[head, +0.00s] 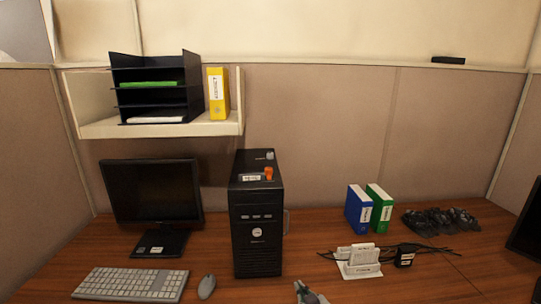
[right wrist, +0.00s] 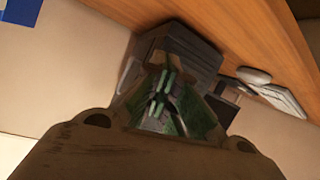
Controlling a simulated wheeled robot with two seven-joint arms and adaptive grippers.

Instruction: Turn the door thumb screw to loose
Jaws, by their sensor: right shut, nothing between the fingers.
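A black computer tower (head: 258,205) stands upright on the desk, near the middle of the head view. A small orange knob-like part (head: 268,173) sits on its top beside a white label; it may be the door thumb screw, but I cannot tell which way it is turned. My right gripper (head: 311,296) shows at the bottom edge of the head view, in front of the tower and apart from it. In the right wrist view the gripper (right wrist: 160,98) is shut and empty, with the dark tower (right wrist: 178,58) beyond it. My left gripper is not in view.
A monitor (head: 155,193), keyboard (head: 130,284) and mouse (head: 207,287) are left of the tower. A shelf (head: 100,130) hangs behind. Blue (head: 358,211) and green (head: 380,209) binders, a white dock (head: 358,262) and cables lie right. Desk between tower and binders is clear.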

